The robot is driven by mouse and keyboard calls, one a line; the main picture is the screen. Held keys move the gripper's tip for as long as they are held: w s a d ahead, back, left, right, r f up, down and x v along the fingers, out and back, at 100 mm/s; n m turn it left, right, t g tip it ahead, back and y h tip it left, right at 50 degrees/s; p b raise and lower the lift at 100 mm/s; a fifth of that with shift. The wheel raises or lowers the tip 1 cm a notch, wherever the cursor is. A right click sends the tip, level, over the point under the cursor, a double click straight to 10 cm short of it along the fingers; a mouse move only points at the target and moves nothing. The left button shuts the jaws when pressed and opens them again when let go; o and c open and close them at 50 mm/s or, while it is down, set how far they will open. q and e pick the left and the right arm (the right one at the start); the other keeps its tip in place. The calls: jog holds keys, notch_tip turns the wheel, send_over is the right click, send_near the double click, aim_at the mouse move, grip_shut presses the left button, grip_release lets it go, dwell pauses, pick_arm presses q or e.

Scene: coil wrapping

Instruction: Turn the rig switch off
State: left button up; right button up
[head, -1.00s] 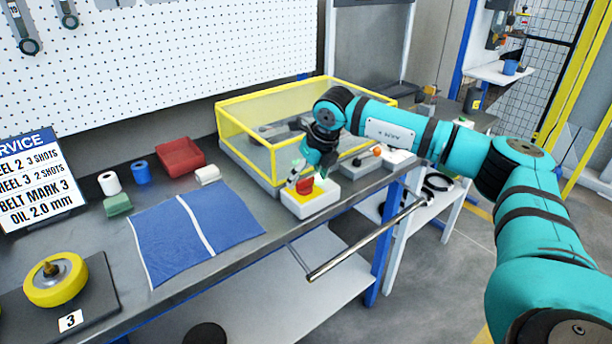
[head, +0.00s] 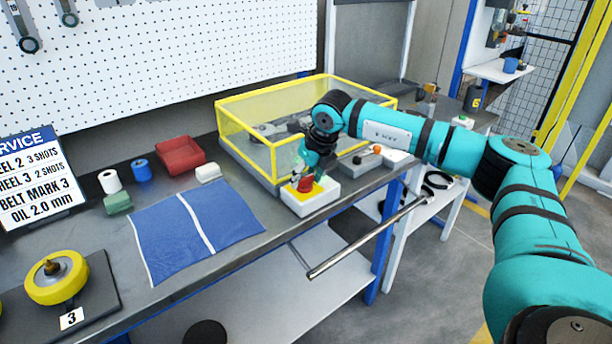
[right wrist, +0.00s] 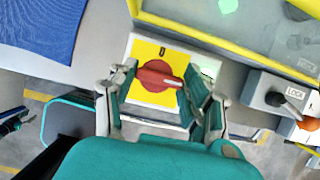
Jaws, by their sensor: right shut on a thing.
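The rig switch is a red rotary knob (head: 305,184) on a yellow plate, on a white box (head: 313,206) at the bench's front edge. My right gripper (head: 308,173) comes down on it from above. In the right wrist view, the red knob (right wrist: 160,75) lies nearly crosswise between the two fingers of my right gripper (right wrist: 160,90), which are shut on its ends. A dark mark shows on the yellow plate (right wrist: 146,53) above the knob. A pale green glow lies right of the plate. My left gripper is out of view.
A yellow-framed clear guard (head: 245,140) stands behind the switch. A grey lock box (right wrist: 268,92) with a lever is to its right. A blue cloth (head: 170,235) lies left.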

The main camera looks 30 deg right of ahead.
jog(key=shift+n+y, duration=0.4)
jog(key=shift+n, duration=0.5)
jog(key=n+y, duration=0.1)
jog(key=n, duration=0.1)
jog(key=shift+n+g, duration=0.3)
jog(key=n, duration=0.2)
jog(key=n+g+y+p, duration=0.1)
jog(key=n, duration=0.2)
jog(key=shift+w+d+r+n+y, duration=0.1)
jog(key=shift+w+n+y, duration=0.1)
jog(key=shift+n+y, duration=0.1)
jog(key=n, duration=0.1)
jog(key=n+g, duration=0.1)
jog(key=n, duration=0.1)
jog(key=shift+w+n+g+y, duration=0.1)
jog(key=shift+n+g+y, duration=0.2)
jog(key=shift+n+g, duration=0.9)
jog(key=shift+n, duration=1.2)
jog(key=o, duration=1.2)
jog(key=shift+c, duration=0.2)
